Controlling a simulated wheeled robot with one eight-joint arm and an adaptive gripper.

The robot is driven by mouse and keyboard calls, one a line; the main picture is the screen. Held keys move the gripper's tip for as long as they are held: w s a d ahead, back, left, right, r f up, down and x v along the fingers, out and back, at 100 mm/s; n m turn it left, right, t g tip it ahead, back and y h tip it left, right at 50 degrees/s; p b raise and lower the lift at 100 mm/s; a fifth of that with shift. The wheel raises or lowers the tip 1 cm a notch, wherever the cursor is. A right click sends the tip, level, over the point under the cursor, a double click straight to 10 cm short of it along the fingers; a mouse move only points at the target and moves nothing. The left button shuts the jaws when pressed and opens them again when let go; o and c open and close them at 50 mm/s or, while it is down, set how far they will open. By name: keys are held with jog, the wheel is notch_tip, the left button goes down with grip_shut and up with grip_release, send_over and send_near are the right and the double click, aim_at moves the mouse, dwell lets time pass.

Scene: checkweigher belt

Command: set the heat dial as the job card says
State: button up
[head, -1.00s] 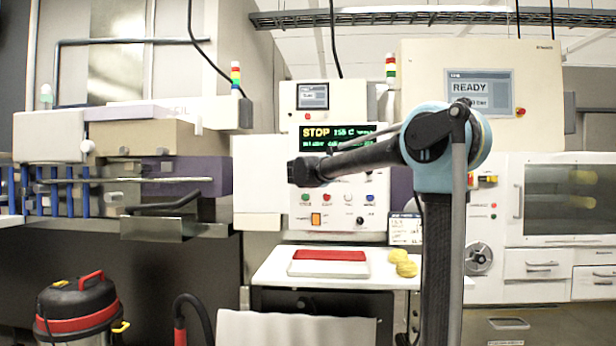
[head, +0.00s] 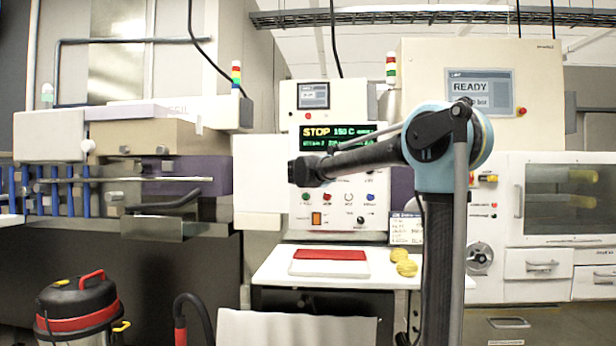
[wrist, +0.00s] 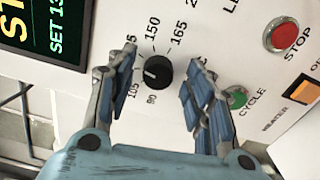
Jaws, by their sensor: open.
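The heat dial (wrist: 158,72) is a round black knob on the pale panel, seen in the wrist view. Its white mark points left in that picture, toward the low side of the scale, near the 105. The printed numbers around it include 90, 105, 150 and 165; one is partly covered. My gripper (wrist: 162,66) is open, with its blue-padded fingers on either side of the dial and gaps showing. In the head view my gripper (head: 296,172) is in front of the panel and hides the dial. The job card (head: 406,229) is right of the panel, too small to read.
The display (head: 335,137) reads STOP with smaller blurred text; its cut-off edge in the wrist view reads SET 13. A red stop button (wrist: 282,36), green cycle button (wrist: 237,97) and orange heater switch (wrist: 304,89) are nearby. A white shelf (head: 270,268) lies below.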

jog(key=s, duration=1.1)
jog(key=shift+s+a, duration=0.2)
jog(key=shift+s, duration=0.15)
jog(key=s+n, duration=0.5)
jog(key=n, duration=1)
jog(key=w, duration=1.7)
jog(key=shift+d, duration=0.15)
jog(key=shift+c, duration=0.6)
jog(key=c, duration=1)
